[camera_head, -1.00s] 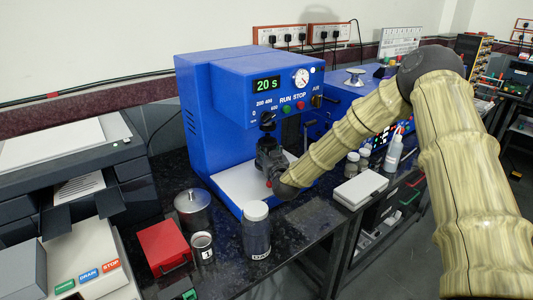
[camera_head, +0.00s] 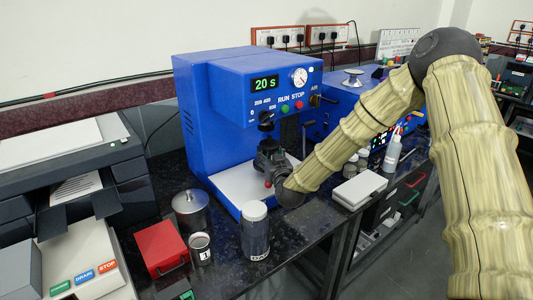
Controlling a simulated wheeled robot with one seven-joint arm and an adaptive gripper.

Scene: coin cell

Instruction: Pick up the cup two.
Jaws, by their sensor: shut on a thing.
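My gripper (camera_head: 268,155) is dark and small in the view, in front of the blue press (camera_head: 205,120) and over its white base plate (camera_head: 230,188). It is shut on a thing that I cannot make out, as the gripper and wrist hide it. I cannot pick out a cup marked two. A small metal cup with a label that looks like "1" (camera_head: 200,249) stands on the dark bench, left of and nearer than my gripper.
A lidded jar (camera_head: 255,232) stands close in front of the press. A metal pot (camera_head: 190,212) and a red box (camera_head: 161,248) stand to its left. A white-lidded box (camera_head: 360,190) and a bottle (camera_head: 393,152) are on the right. Little bench is free.

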